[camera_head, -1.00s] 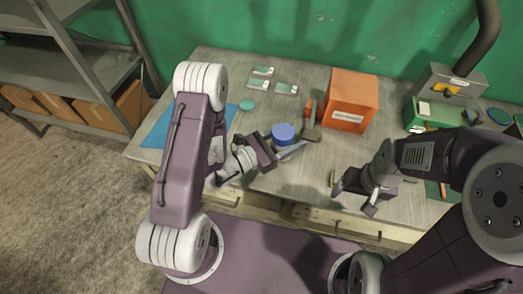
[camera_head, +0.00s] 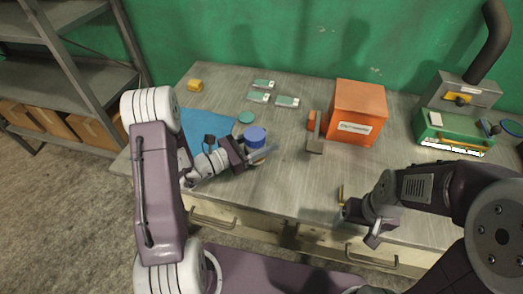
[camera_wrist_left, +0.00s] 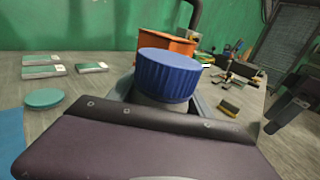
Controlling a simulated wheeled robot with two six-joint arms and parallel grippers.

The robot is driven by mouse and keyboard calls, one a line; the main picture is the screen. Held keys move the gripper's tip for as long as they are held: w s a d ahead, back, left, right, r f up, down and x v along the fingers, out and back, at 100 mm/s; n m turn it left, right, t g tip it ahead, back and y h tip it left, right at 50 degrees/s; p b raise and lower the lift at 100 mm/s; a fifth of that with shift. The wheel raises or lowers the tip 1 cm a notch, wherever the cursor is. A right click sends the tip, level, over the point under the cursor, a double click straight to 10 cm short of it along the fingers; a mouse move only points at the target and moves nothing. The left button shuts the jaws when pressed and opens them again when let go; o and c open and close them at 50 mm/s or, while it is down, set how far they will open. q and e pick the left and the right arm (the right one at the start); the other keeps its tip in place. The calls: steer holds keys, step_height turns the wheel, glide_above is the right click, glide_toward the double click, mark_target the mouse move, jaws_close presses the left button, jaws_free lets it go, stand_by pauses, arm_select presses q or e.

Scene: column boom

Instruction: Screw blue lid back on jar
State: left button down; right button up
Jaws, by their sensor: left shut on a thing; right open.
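The blue lid (camera_head: 255,135) sits on top of the jar, near the right edge of the blue mat. In the left wrist view the ribbed blue lid (camera_wrist_left: 168,75) stands above the fingers, with a strip of the greyish jar (camera_wrist_left: 160,103) below it. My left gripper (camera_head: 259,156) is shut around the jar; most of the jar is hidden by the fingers. I cannot tell whether the lid is screwed tight or the jar touches the table. My right gripper (camera_head: 360,226) is open and empty over the table's front edge, well right of the jar.
A blue mat (camera_head: 205,125) and teal disc (camera_head: 246,118) lie close to the jar. Several small labelled boxes (camera_head: 287,101) lie behind. An orange box (camera_head: 357,112) with a grey-and-orange item (camera_head: 315,140) and a green machine (camera_head: 455,130) stand right. The table's middle is clear.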

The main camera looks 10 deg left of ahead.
arm_select(q)
steer(key=shift+w+a+f, duration=0.15)
steer(key=shift+a+f, duration=0.05)
steer(key=shift+a, duration=0.1)
steer(key=shift+d, duration=0.1)
step_height(320, 180, down, 4)
steer(key=shift+f+b, duration=0.1)
steer(key=shift+b, duration=0.2)
